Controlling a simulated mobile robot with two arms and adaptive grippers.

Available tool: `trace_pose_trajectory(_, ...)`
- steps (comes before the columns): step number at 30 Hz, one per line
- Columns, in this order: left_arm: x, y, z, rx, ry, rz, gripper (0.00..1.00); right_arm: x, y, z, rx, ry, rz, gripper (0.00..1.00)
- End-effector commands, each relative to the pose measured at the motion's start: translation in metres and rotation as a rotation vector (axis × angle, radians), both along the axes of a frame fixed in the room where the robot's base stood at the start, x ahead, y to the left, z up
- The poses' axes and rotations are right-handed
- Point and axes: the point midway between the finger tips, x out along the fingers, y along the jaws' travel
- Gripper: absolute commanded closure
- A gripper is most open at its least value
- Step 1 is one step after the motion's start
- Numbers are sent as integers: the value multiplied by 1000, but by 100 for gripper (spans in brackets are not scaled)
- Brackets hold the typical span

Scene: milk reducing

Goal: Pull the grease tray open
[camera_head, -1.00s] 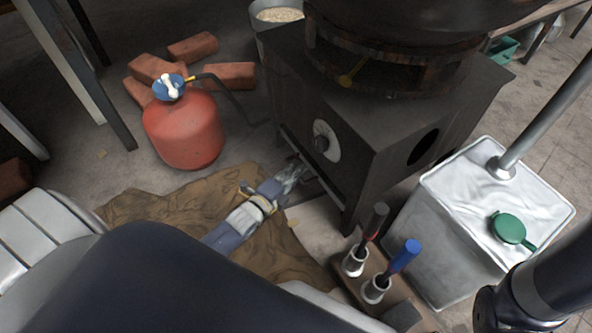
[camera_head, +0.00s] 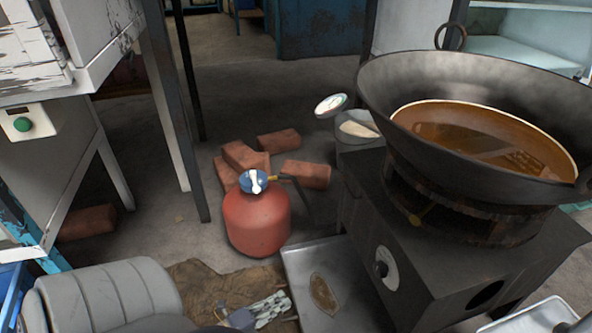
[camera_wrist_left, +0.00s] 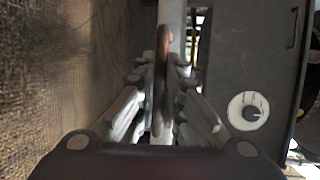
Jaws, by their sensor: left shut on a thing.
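The grease tray (camera_head: 305,262) is a flat grey metal tray with a brown greasy patch. In the head view it sticks well out to the left from the low front of the black stove (camera_head: 430,262). My left gripper (camera_head: 282,303) is at the tray's outer edge, low over the brown cloth. In the left wrist view, a narrow rusty-brown handle (camera_wrist_left: 162,65) stands between the fingers of my left gripper (camera_wrist_left: 163,85), which are shut on it. The tray's front and lower parts are cut off in the head view. My right gripper is not seen.
A red gas cylinder (camera_head: 257,222) stands close to the tray's left, with bricks (camera_head: 245,158) behind it. A large wok (camera_head: 480,120) of brown liquid sits on the stove. A brown cloth (camera_head: 205,285) lies on the floor; its weave also fills the wrist view's left side (camera_wrist_left: 60,70).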

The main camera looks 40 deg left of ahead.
Motion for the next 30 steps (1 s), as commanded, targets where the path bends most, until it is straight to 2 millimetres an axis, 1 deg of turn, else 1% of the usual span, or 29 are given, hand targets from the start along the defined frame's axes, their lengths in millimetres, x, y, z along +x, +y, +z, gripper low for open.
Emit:
trace_pose_trajectory(1, -4, 2, 0, -1, 2, 0, 100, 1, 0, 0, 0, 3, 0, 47)
trace_pose_trajectory(4, -8, 4, 0, -1, 1, 0, 100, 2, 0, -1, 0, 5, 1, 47)
trace_pose_trajectory(14, -9, 5, 0, 0, 0, 0, 100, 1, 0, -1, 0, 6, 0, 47)
trace_pose_trajectory(15, -9, 5, 0, 0, 0, 0, 89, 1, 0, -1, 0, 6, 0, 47)
trace_pose_trajectory(17, -9, 5, -1, 0, 1, 0, 76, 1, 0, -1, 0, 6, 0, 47)
trace_pose_trajectory(18, -9, 5, -1, 0, 1, 0, 70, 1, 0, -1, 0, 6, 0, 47)
trace_pose_trajectory(26, -9, 5, 0, 0, 0, 0, 70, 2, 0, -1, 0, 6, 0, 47)
trace_pose_trajectory(30, -14, 6, 0, 0, 1, 1, 70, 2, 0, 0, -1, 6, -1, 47)
